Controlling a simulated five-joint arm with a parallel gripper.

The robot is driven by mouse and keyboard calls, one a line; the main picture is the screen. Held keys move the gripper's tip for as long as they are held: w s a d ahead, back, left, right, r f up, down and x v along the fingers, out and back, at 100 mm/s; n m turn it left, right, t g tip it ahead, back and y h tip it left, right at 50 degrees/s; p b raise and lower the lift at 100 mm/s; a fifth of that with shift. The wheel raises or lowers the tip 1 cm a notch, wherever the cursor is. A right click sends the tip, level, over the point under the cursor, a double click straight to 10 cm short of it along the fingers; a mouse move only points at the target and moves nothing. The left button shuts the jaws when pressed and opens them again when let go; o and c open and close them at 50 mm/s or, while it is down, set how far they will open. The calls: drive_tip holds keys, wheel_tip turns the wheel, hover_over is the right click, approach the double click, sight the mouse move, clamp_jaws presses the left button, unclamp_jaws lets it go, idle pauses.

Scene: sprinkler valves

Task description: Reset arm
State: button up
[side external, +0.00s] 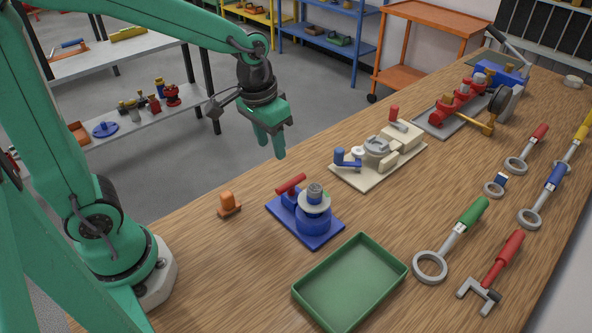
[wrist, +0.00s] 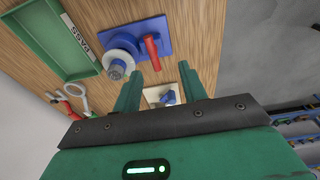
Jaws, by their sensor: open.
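My gripper (side external: 272,145) is green and hangs in the air at the table's far left edge, behind the blue valve. It is open and empty, and its two fingers (wrist: 162,90) show apart in the wrist view. The blue valve (side external: 305,222) with a red handle (side external: 291,184) and a pale round cap stands on a blue plate on the wooden table. It also shows in the wrist view (wrist: 150,38). The cream valve unit (side external: 378,156) with one blue and one red handle sits farther back. The gripper touches none of these.
A green tray (side external: 350,283) stands in front, with a label reading PASS in the wrist view. A small orange piece (side external: 229,203) is left of the blue valve. Several ring tools (side external: 450,240) lie on the right. A red valve assembly (side external: 460,100) is at the back.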

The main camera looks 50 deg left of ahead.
drive_tip(key=s+a+r+t, duration=0.3)
drive_tip(key=s+r, duration=0.4)
drive_tip(key=s, duration=0.4)
drive_tip(key=shift+a+r+t, duration=0.15)
drive_tip(key=shift+a+t, duration=0.1)
drive_tip(key=shift+t, duration=0.25)
